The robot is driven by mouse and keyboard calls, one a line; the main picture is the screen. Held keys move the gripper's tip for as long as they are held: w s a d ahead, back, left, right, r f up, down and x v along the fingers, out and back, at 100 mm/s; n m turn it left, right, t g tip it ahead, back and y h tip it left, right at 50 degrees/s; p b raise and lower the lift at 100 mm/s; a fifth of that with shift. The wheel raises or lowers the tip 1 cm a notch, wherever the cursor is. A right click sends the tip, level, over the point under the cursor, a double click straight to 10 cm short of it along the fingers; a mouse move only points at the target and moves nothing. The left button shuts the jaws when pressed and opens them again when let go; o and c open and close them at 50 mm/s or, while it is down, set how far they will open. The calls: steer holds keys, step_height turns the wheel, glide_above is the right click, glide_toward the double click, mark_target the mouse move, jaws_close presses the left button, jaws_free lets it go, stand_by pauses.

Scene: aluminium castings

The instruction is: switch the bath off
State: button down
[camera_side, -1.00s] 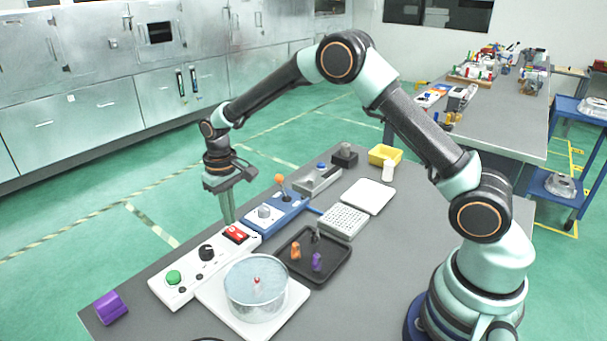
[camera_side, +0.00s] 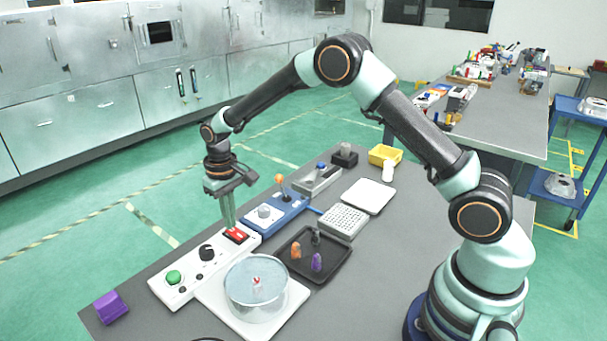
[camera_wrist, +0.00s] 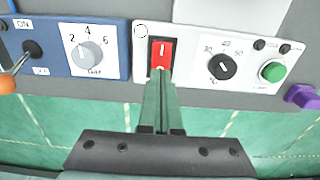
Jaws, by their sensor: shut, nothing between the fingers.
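The bath is a round clear vessel (camera_side: 256,287) of liquid on a white plate, with a small red-and-white item in it. Beside it lies a white control panel (camera_side: 190,275) with a red rocker switch (camera_side: 236,235), a black knob (camera_side: 207,252) and a green button (camera_side: 173,277). My gripper (camera_side: 230,224) is shut and empty, pointing down at the red switch. In the wrist view the shut fingertips (camera_wrist: 162,78) are at the lower edge of the red switch (camera_wrist: 161,54). I cannot tell whether they touch it.
A blue box (camera_side: 278,214) with a dial and an orange-tipped lever adjoins the panel. A black tray (camera_side: 334,271) holds small coloured pieces. A purple block (camera_side: 111,307) lies near the table's left corner.

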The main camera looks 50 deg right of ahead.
steer(key=shift+f, duration=0.45)
stand_by(0.3)
steer(key=shift+r, duration=3.5)
steer(key=shift+r, duration=0.15)
